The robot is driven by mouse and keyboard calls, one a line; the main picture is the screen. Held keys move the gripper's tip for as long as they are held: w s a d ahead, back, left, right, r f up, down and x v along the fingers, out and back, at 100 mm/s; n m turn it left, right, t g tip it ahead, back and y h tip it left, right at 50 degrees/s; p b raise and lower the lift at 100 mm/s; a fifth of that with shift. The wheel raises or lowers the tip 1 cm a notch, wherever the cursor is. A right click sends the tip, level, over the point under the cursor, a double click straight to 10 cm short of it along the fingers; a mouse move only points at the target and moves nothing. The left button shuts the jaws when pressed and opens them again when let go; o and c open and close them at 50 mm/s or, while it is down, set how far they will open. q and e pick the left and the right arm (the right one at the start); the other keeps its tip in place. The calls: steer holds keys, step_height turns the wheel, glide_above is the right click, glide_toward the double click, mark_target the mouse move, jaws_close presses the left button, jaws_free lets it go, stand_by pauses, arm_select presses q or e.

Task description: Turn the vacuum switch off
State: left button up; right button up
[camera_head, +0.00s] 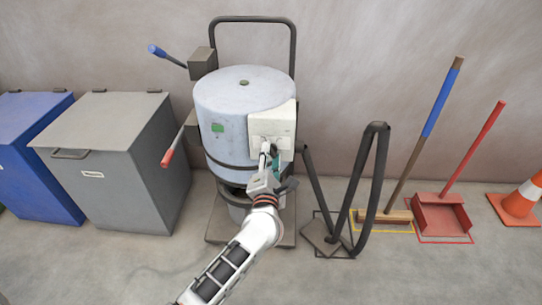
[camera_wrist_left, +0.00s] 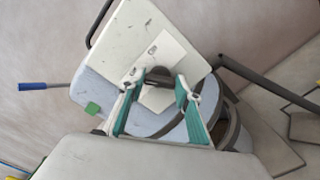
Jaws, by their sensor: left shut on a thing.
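The pellet bagger is a pale grey-blue drum (camera_head: 240,95) with a cream control panel (camera_head: 275,120) on its right front. The panel also shows in the left wrist view (camera_wrist_left: 135,42), with a lighter plate and small markings. My left gripper (camera_head: 268,155) is at the lower part of this panel. In the left wrist view its teal-padded fingers (camera_wrist_left: 160,84) stand either side of a small part at the panel's lower edge. It is shut on this part, which seems to be the vacuum switch; the fingers largely hide it, and its setting cannot be told. My right gripper is not in view.
A red-handled lever (camera_head: 172,148) and a blue-handled lever (camera_head: 158,51) stick out left of the drum. Grey (camera_head: 105,135) and blue (camera_head: 38,155) bins stand left. A black hose (camera_head: 375,185), broom (camera_head: 408,165) and red dustpan (camera_head: 440,215) are right. The front floor is clear.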

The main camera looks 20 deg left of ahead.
arm_select(q)
steer(key=shift+f, duration=0.1)
steer(key=o, duration=1.1)
steer(key=shift+s+d, duration=0.1)
steer(key=shift+s, duration=0.15)
steer(key=v, duration=1.1)
steer(key=shift+s, duration=0.25)
steer(key=shift+d, duration=0.1)
